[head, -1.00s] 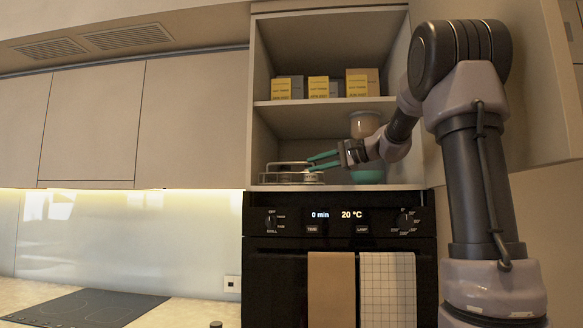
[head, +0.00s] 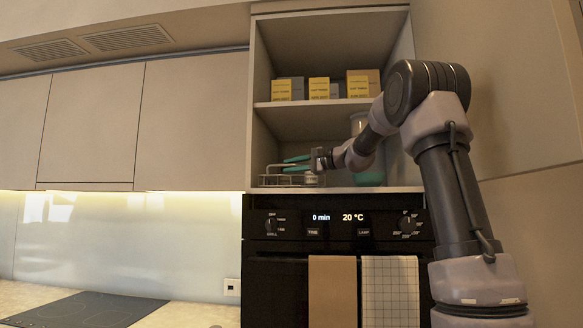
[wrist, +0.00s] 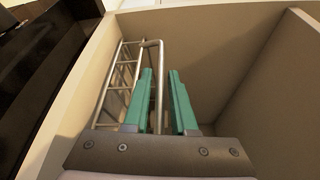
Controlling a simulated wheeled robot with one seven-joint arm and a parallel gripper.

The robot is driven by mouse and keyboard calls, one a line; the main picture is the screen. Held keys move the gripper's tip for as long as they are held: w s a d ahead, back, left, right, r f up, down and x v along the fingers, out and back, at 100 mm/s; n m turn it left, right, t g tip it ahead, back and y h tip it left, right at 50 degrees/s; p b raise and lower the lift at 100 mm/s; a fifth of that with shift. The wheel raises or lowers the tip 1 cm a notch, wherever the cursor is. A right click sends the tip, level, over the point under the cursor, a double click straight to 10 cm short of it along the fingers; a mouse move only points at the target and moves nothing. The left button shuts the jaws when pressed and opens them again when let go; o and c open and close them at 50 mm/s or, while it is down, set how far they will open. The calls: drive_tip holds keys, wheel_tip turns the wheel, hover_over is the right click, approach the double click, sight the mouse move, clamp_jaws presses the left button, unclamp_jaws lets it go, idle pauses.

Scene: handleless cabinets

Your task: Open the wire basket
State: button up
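The wire basket (head: 283,180) sits at the left of the lower shelf in the open cabinet niche above the oven. In the wrist view its grey wires (wrist: 125,72) run along the left, with a thicker metal bar at their right. My gripper (head: 284,163) reaches in from the right at the basket's upper part. Its two green fingers (wrist: 161,72) are apart. In the wrist view the metal bar appears between them, close to the left finger. Whether it touches that finger is unclear. The bar's lower end is hidden by the gripper.
A jar (head: 358,122) and a green bowl (head: 369,178) stand right of the basket, partly behind my arm. Several yellow-labelled boxes (head: 319,88) stand on the shelf above. The oven (head: 275,222) is below, with two towels (head: 332,285). The niche's walls are close by.

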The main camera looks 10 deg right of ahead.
clamp_jaws()
drive_tip(key=shift+f, duration=0.1)
idle(1.4)
